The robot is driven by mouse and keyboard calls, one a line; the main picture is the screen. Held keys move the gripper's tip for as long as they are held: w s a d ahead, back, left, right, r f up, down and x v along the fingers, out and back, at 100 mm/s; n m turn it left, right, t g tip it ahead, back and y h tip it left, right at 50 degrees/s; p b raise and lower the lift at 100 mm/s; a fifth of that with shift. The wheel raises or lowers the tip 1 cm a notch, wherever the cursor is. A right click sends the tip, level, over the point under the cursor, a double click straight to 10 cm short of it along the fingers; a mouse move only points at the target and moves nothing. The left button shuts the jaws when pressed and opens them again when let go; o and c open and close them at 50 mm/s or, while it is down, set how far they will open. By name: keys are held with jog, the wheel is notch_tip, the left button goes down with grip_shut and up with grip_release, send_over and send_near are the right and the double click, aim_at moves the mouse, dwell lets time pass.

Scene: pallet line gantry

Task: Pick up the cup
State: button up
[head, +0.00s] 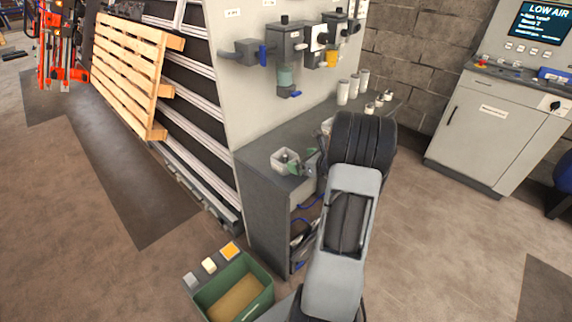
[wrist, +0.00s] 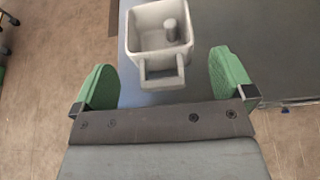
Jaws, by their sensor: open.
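The cup (wrist: 150,38) is a light grey, square-walled open vessel with a loop handle facing my gripper. A short round peg shows inside it. In the head view the cup (head: 284,158) stands upright near the left front corner of the grey bench top (head: 262,146). My gripper (wrist: 164,66) is open, with its green fingers spread wider than the handle. The handle lies between the fingers, with a gap on each side, and the cup's body is beyond the tips. In the head view my gripper (head: 308,163) is just right of the cup, partly hidden by my arm.
Several white canisters (head: 354,88) and small jars stand at the bench's back. Air-line units (head: 288,50) hang on the panel above. A green bin (head: 236,292) is on the floor below. A grey control cabinet (head: 495,125) stands right. The bench edge is close to the cup.

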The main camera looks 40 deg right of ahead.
jog(key=shift+p+x, duration=0.35)
jog(key=shift+x, duration=2.2)
jog(key=shift+a, duration=0.2)
jog(key=shift+c, duration=0.4)
jog(key=c, duration=0.6)
jog(key=shift+o, duration=0.2)
